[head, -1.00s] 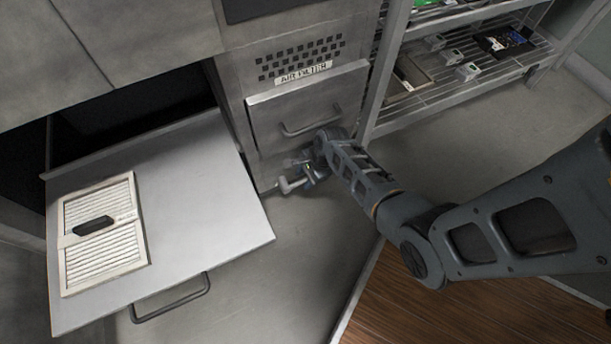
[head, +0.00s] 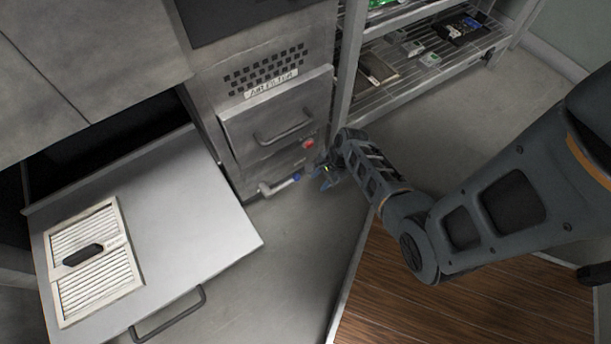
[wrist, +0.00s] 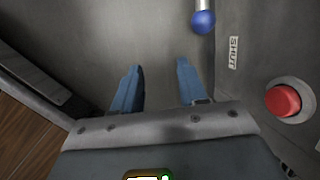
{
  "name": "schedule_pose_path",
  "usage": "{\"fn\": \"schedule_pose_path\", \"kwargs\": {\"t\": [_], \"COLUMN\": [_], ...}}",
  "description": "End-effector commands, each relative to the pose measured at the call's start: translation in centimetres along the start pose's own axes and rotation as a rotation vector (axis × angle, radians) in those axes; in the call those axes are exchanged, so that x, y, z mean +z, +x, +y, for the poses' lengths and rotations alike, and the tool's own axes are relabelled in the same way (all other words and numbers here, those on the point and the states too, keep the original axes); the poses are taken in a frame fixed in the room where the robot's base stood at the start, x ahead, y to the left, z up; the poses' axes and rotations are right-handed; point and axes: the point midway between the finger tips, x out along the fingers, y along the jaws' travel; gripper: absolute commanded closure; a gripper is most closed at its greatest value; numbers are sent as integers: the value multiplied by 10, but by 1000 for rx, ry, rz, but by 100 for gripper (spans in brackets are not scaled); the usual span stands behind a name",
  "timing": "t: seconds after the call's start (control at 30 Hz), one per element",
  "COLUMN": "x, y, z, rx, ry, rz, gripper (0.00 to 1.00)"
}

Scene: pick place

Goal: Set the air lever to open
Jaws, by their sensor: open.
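The air lever (head: 278,185) is a pale bar low on the front of the metal cabinet, with a blue ball at its tip. In the wrist view the blue ball (wrist: 203,22) hangs at the top, right of centre, with part of the pale bar above it. A "SHUT" label (wrist: 233,53) is to its right. My gripper (head: 328,178) is just right of the lever's tip in the head view. In the wrist view its two blue fingers (wrist: 157,85) are apart with nothing between them, and the ball is beyond the right finger, not touching it.
A red button (wrist: 283,100) is at the right in the wrist view. Above the lever is a closed drawer (head: 280,118) labelled "AIR FILTER". At left an open drawer (head: 200,250) carries a white slatted filter (head: 95,275). A wire shelf (head: 425,85) stands at right.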

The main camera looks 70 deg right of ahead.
Motion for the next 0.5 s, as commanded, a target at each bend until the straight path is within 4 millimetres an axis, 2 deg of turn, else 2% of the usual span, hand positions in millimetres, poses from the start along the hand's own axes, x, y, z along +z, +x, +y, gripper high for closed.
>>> {"fn": "schedule_pose_path", "kwargs": {"t": [0.2,0.5], "x": [-9,-9], "y": [-4,-4], "z": [7,7], "rx": [0,0], "ry": [-1,-1], "rz": [0,-1], "gripper": [58,58]}}
